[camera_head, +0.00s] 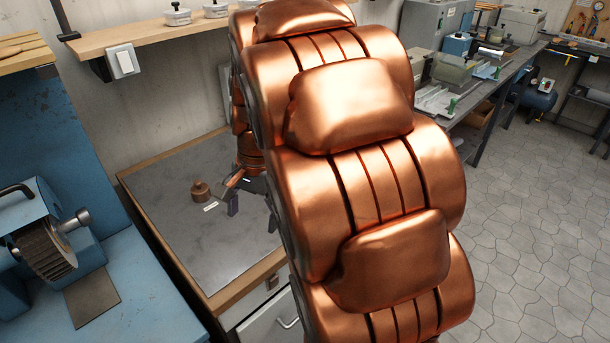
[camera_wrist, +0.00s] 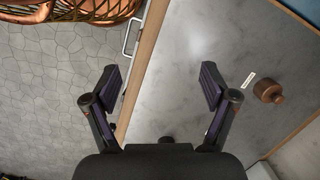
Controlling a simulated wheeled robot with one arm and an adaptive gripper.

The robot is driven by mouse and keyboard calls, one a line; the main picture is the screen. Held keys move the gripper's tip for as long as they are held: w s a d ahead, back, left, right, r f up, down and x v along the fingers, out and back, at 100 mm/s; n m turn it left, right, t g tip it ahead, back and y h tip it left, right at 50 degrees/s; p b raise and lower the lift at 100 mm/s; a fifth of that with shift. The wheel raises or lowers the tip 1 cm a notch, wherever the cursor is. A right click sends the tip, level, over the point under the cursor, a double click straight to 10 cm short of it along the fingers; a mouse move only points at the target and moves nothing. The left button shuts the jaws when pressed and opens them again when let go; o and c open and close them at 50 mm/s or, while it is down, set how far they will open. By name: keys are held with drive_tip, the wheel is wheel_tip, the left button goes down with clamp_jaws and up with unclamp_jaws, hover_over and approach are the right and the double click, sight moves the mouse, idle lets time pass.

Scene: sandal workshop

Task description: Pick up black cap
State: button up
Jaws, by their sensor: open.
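My gripper (camera_head: 250,203) is over the grey bench top (camera_head: 190,237) in the head view, partly hidden by my copper arm. In the wrist view my gripper (camera_wrist: 159,78) is open, its two dark fingers wide apart with nothing between the tips. I cannot clearly make out a black cap. A small dark round shape (camera_wrist: 166,140) shows low between the fingers in the wrist view; I cannot tell whether it is the cap or part of my gripper. A brown knob-shaped piece (camera_head: 200,190) stands on the bench left of my gripper; it also shows in the wrist view (camera_wrist: 268,92), right of the fingers.
A small white label (camera_head: 210,206) lies by the brown piece. The bench has a wooden edge (camera_head: 240,292) and a drawer handle (camera_wrist: 131,34). A blue grinding machine (camera_head: 40,230) stands at left. A shelf (camera_head: 150,36) with white-lidded containers runs above. Much bench top is clear.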

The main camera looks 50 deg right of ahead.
drive_tip(key=w+d+f+m+t, duration=0.1)
drive_tip(key=w+d+m, duration=0.2)
drive_tip(key=d, duration=0.6)
drive_tip(key=w+d+f+m+t, duration=0.1)
drive_tip(key=w+d+f+m, duration=0.1)
drive_tip(key=d+m, duration=0.5)
drive_tip(key=w+d+f+m+t, duration=0.1)
drive_tip(key=w+d+m, duration=0.4)
drive_tip(key=d, duration=0.8)
drive_tip(key=shift+f+t+y, duration=0.3)
drive_tip(key=shift+f+t, duration=0.1)
drive_tip(key=shift+f, duration=0.15)
drive_tip(key=shift+p+x, duration=1.4)
drive_tip(key=shift+x, duration=2.25)
drive_tip(key=shift+s, duration=0.1)
drive_tip(key=shift+c, duration=0.4)
drive_tip(key=shift+a, duration=0.1)
drive_tip(key=c, duration=1)
